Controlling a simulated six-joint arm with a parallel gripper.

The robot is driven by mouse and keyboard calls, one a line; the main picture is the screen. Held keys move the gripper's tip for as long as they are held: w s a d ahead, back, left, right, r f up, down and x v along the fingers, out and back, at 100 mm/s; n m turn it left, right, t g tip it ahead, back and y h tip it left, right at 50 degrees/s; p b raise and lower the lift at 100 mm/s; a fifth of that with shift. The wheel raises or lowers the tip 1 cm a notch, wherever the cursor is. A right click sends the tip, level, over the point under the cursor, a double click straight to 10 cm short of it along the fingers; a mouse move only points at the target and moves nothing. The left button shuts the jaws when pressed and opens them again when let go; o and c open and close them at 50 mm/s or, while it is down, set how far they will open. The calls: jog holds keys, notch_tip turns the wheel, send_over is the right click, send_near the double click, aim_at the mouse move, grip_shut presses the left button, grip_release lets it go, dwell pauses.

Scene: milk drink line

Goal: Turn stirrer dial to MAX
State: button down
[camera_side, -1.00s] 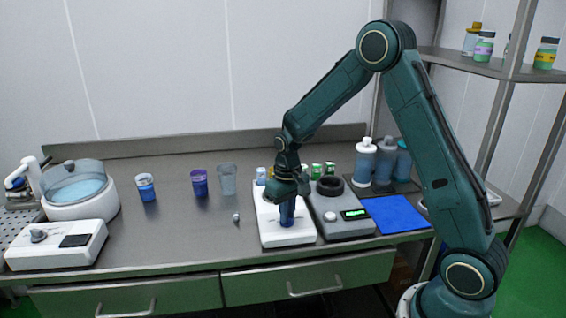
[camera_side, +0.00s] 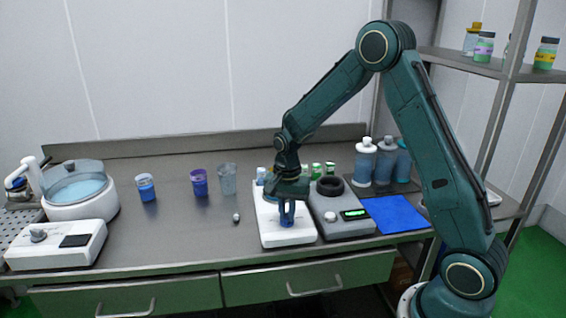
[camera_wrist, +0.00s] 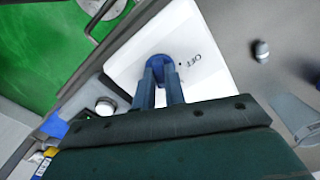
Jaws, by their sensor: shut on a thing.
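The stirrer is a white box (camera_side: 290,238) at the middle front of the bench, also seen in the wrist view (camera_wrist: 203,72). Its blue round dial (camera_wrist: 160,60) sits on the top face, with an OFF mark printed to its right in the wrist view. In the side view the dial (camera_side: 287,223) shows low between the fingers. My gripper (camera_wrist: 159,76) points down at the stirrer with its two blue fingers shut on the dial, one on each side. The fingers hide part of the dial, and no MAX mark is visible.
A grey device (camera_side: 343,228) with a black ring and green display stands close at the right, beside a blue mat (camera_side: 396,214). A small grey knob-like piece (camera_side: 236,217) and several cups are to the left. A white box with a dial (camera_side: 60,245) is far left.

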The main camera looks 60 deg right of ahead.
aim_at(287, 216)
jog(key=m, duration=0.7)
jog(key=shift+w, duration=0.1)
dwell(0.4)
jog(key=c, duration=1.5)
grip_release()
jog(key=shift+o, duration=0.2)
jog(key=shift+r, duration=0.1)
notch_tip(287, 216, up, 14)
